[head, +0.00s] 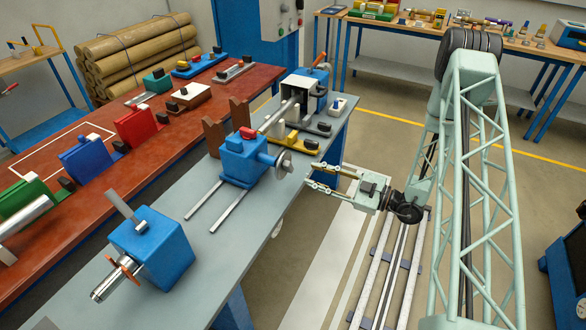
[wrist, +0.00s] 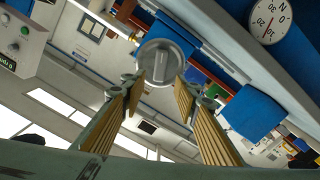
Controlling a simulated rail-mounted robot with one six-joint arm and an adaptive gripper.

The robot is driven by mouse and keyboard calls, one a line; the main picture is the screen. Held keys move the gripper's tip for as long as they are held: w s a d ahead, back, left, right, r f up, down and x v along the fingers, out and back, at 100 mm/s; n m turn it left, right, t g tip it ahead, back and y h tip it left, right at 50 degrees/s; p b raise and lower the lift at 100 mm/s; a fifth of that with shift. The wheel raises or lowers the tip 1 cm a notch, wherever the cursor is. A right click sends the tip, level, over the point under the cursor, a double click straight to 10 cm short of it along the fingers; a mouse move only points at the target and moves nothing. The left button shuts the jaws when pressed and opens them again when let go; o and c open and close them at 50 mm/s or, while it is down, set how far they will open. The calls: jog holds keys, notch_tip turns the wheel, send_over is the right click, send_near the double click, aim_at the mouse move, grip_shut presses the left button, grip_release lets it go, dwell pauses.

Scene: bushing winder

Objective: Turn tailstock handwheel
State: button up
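The tailstock (head: 240,160) is a blue block on two rails on the grey bench. Its grey round handwheel (head: 284,164) sticks out on the right side, towards my arm. My gripper (head: 312,175) is open and empty, its two fingers pointing at the handwheel from the right with a small gap. In the wrist view the handwheel (wrist: 160,62) is a grey disc with a raised bar across its face. It shows just beyond and between the open fingertips, and no contact is visible.
A blue headstock (head: 152,248) with a lever stands at the near end of the grey bench (head: 190,270). More blue machinery (head: 303,92) and a yellow fixture (head: 285,140) stand farther back. A round dial (wrist: 270,20) shows at upper right in the wrist view. The floor around my gripper is clear.

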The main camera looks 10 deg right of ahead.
aim_at(291, 167)
jog(key=shift+b+x, duration=0.35)
jog(key=shift+x, duration=4.2)
jog(key=c, duration=0.8)
jog(key=shift+c, duration=0.2)
